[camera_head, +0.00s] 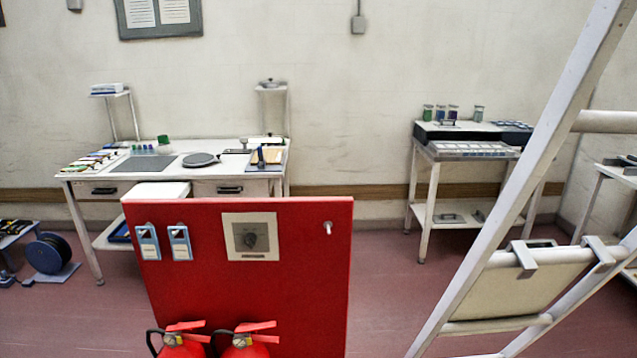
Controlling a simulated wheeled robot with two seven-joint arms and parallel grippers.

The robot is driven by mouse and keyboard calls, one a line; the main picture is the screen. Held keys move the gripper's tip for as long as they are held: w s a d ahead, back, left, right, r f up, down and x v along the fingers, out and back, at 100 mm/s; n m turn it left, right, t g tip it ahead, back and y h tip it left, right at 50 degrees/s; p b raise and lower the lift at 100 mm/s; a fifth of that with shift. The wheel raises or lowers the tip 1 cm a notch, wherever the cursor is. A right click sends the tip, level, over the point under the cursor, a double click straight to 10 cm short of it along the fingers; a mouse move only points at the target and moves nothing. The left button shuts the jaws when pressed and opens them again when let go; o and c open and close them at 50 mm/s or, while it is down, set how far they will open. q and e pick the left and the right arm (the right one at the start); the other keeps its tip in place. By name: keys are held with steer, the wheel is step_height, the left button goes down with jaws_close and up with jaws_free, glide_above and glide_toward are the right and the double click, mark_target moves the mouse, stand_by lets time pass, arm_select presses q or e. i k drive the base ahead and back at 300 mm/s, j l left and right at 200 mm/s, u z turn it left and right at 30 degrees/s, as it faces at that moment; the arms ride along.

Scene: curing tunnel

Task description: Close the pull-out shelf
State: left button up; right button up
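A white workbench (230,150) stands against the back wall at the left. A flat white board (160,190) shows below its top, between two drawer fronts, and sticks out towards me. It looks like the pull-out shelf, pulled out. The red panel in front hides its lower and nearer surroundings, so I cannot tell how far out it is. Neither of my grippers is in view.
A red panel (300,290) with fire extinguishers (245,345) before it stands between me and the bench. A white slanted frame (520,180) fills the right side. A cable reel (50,254) lies at left. Floor (400,290) is clear between panel and frame.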

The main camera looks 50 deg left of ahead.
mark_target(146, 189)
steer(key=u, duration=0.6)
steer(key=j+u, duration=0.4)
steer(key=i+j+u, duration=0.15)
steer(key=u, duration=0.3)
steer(key=i+j+u, duration=0.15)
steer(key=j+u, duration=0.25)
steer(key=i+j+u, duration=0.15)
steer(key=i+j, duration=0.3)
steer(key=j, duration=0.2)
steer(key=i+j+u, duration=0.15)
steer(key=i+j, duration=0.3)
steer(key=j, duration=0.15)
steer(key=k, duration=0.65)
steer(key=z, duration=2.15)
